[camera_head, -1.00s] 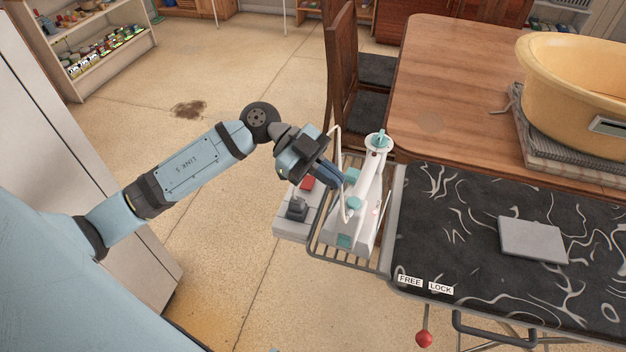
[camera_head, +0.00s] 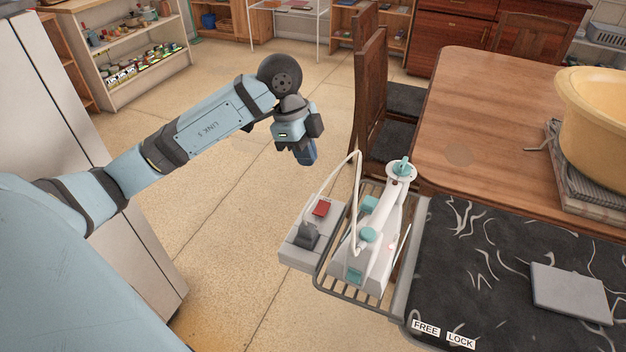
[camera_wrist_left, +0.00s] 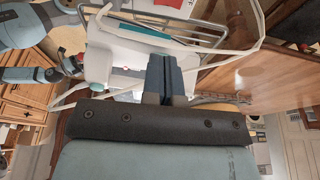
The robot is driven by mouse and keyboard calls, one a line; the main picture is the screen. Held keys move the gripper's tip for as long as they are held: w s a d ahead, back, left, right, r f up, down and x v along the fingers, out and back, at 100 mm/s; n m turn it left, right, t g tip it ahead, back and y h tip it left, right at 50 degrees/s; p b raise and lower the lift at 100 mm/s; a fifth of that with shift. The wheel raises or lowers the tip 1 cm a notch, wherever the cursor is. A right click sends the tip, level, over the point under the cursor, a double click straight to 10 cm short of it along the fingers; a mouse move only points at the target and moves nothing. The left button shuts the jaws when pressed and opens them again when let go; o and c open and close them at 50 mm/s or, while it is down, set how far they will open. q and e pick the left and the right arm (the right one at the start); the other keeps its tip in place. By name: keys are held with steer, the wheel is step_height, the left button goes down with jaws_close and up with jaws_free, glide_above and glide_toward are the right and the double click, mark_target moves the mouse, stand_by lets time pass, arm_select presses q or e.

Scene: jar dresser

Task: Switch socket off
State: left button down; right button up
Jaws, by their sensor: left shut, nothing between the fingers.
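The socket is a grey box (camera_head: 292,257) beside the left side of the wire rack at the ironing board's end. It has a red switch (camera_head: 321,208) on top and a dark plug (camera_head: 307,237) seated nearer me. I cannot tell which way the switch is tipped. My left gripper (camera_head: 307,159) is above and beyond the socket, apart from it, pointing down. Its fingers are shut and empty, pressed together in the left wrist view (camera_wrist_left: 165,72). My right gripper is not seen in the head view.
A white and teal iron (camera_head: 375,225) stands on the wire rack (camera_head: 352,295), its cord looping up toward the socket. The patterned ironing board (camera_head: 470,245) is right of it. A wooden chair (camera_head: 371,105) and table (camera_head: 480,110) stand behind. Floor left of the socket is clear.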

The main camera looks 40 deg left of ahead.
mark_target(321, 212)
arm_select(q)
steer(key=x, duration=0.4)
steer(key=b+x, duration=0.1)
steer(key=x, duration=0.7)
steer(key=shift+s+a+f, duration=0.1)
steer(key=shift+a+f, duration=0.15)
steer(key=shift+a, duration=0.1)
steer(key=shift+f, duration=0.45)
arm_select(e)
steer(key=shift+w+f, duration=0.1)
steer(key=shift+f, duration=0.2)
